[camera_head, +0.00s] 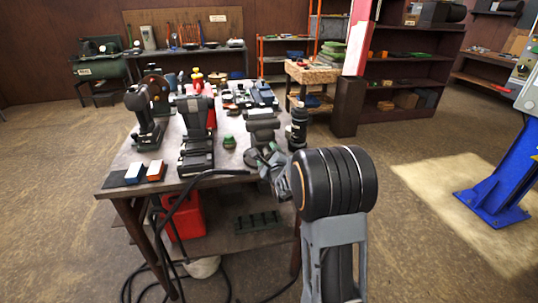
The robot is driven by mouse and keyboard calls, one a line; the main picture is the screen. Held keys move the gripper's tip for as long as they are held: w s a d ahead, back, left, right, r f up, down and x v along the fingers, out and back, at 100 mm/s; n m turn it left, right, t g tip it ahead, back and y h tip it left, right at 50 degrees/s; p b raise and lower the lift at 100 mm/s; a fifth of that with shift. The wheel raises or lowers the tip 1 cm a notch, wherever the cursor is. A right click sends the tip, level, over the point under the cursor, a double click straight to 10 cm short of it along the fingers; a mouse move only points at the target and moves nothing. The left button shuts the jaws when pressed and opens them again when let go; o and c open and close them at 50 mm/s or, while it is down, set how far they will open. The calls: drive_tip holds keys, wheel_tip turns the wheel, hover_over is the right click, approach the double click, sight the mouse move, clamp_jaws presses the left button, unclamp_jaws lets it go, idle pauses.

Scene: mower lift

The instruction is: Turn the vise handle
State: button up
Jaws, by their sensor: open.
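My gripper (264,160) reaches in over the front right edge of the workbench (233,163). Its fingers are open, and they look small and dark against the things behind them. A dark, blocky vise-like tool (262,128) stands on the bench just beyond my fingers. I cannot make out the vise handle; my gripper and wrist cover the area in front of this tool. I cannot tell whether my fingers touch anything.
A dark upright machine (147,115) and a tall black tool (195,130) stand on the bench to the left. A black canister (299,127) is close to my wrist. A red can (184,217) is on the lower shelf. Cables hang at the front. Open floor lies right.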

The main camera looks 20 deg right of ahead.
drive_tip(key=shift+w, duration=0.1)
drive_tip(key=shift+c, duration=0.3)
drive_tip(key=shift+d, duration=0.1)
drive_tip(key=c, duration=0.9)
drive_tip(key=shift+o, duration=0.2)
drive_tip(key=shift+f+n+b, duration=0.15)
drive_tip(key=shift+n+b, duration=0.15)
drive_tip(key=shift+b, duration=0.15)
